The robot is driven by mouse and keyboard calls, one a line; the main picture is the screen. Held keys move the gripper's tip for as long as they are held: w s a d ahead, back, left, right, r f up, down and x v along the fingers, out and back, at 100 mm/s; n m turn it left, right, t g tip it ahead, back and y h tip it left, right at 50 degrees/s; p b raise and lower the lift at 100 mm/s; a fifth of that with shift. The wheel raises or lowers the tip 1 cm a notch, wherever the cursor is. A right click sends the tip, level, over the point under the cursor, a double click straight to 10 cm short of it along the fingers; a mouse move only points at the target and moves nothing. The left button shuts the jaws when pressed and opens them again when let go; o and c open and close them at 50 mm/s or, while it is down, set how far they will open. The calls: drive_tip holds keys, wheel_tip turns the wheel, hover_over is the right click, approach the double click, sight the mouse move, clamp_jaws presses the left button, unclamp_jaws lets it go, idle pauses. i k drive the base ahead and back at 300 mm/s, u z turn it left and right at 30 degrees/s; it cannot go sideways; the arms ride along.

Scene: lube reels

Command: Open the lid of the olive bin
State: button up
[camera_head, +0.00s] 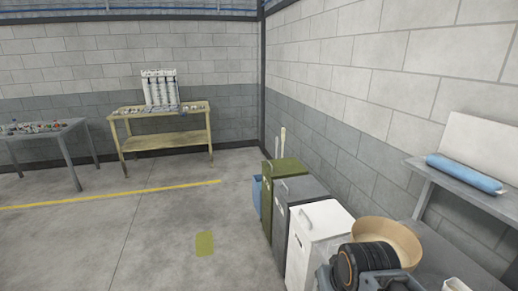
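The olive bin (287,167) stands against the right wall, at the far end of a row of bins. Its flat olive top looks shut, and a small pale handle shows near its left front edge. Its front is seen at a steep angle, and its near side is mostly hidden by the grey bin. My gripper is not recognisable in this view.
A grey bin (301,189) and a white bin (320,217) stand nearer; a blue container (257,192) is beyond the olive bin. A tan round tub (404,239) is lower right. A yellow workbench (167,138) stands at the back. The floor left of the bins is clear.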

sight(285, 167)
drive_tip(key=u, duration=0.8)
drive_tip(key=i, duration=3.4)
drive_tip(key=z, duration=1.25)
drive_tip(key=i, duration=0.75)
drive_tip(key=z, duration=0.5)
